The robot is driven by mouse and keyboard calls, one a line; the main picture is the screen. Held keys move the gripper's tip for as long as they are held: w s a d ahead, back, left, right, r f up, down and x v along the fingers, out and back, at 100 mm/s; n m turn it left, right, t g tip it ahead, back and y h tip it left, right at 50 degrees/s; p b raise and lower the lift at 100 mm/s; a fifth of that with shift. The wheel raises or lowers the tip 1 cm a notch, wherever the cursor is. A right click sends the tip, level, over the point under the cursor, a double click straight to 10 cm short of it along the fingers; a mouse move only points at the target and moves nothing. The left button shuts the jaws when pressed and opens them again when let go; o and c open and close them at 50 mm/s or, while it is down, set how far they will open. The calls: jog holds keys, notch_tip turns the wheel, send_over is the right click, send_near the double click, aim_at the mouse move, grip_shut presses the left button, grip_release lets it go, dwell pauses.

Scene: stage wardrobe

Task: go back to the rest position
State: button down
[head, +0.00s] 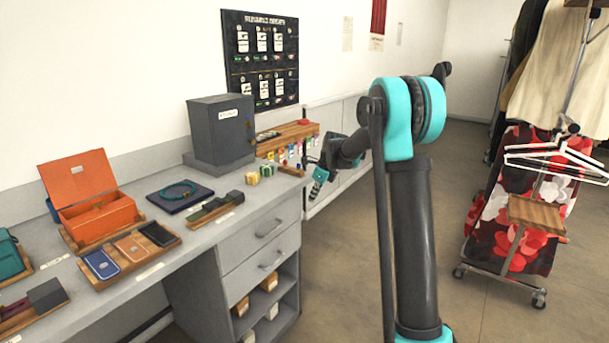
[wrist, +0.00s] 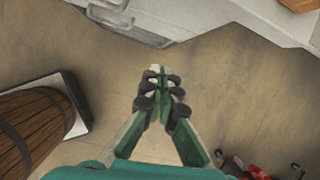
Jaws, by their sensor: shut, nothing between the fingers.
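My gripper (wrist: 157,72) is shut and empty in the wrist view, pointing down over bare brown floor. In the head view my gripper (head: 317,188) hangs at the end of my teal and black arm, just right of the counter's far end. It appears clear of the counter and of the things on it, though the exact gap is hard to judge.
A clothes rack (head: 540,291) stands at right. A wooden barrel (wrist: 30,130) shows in the wrist view. Open floor (head: 340,290) lies between.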

jog(key=s+d+f+n+h, duration=0.1)
jog(key=s+d+n, duration=0.4)
jog(key=s, duration=0.9)
jog(key=s+d+f+n+t+h, duration=0.1)
jog(key=s+d+f+n, duration=0.3)
jog(key=s+n, duration=0.6)
jog(key=s+d+f+n+h, duration=0.1)
jog(key=s+d+n, duration=0.5)
jog(key=s, duration=1.2)
jog(key=f+n, duration=0.1)
jog(key=n, duration=0.1)
jog(key=shift+s+f+n+t, duration=0.15)
jog(key=shift+n+t, duration=0.15)
jog(key=shift+a, duration=0.15)
